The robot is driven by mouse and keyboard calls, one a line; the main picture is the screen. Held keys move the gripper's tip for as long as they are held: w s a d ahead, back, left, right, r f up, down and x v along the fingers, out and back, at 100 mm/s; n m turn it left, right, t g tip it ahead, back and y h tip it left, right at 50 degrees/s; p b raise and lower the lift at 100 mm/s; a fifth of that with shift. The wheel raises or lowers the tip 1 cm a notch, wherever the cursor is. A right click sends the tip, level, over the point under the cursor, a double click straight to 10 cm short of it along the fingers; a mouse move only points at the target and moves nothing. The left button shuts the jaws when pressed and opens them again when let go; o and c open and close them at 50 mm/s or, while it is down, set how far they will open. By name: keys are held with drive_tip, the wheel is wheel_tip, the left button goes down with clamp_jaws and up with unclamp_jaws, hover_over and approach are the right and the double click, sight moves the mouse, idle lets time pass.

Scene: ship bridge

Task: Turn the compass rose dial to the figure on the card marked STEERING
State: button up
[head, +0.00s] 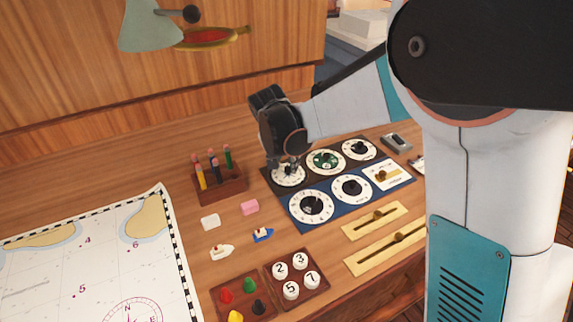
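A dark panel with three round dials lies on the desk, and a blue panel lies in front of it. My gripper (288,166) points down over the leftmost dial (289,178) of the dark panel. Its fingertips are at or just above that dial's knob; contact and finger opening are unclear. Beside it are a dial with a green centre (326,161) and a dial with a black knob (359,149). The blue panel has two white dials, one larger (311,206) and one smaller (351,187). I cannot tell which dial bears the compass rose. No card marked STEERING is readable.
A pen block (221,190) stands left of the panels. Brass sliders (377,219), a numbered-disc tray (296,279), a coloured-peg tray (240,300) and small boats (222,252) lie in front. A chart (90,265) covers the left. A lamp (149,30) hangs above.

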drive_tip(key=v, duration=0.9)
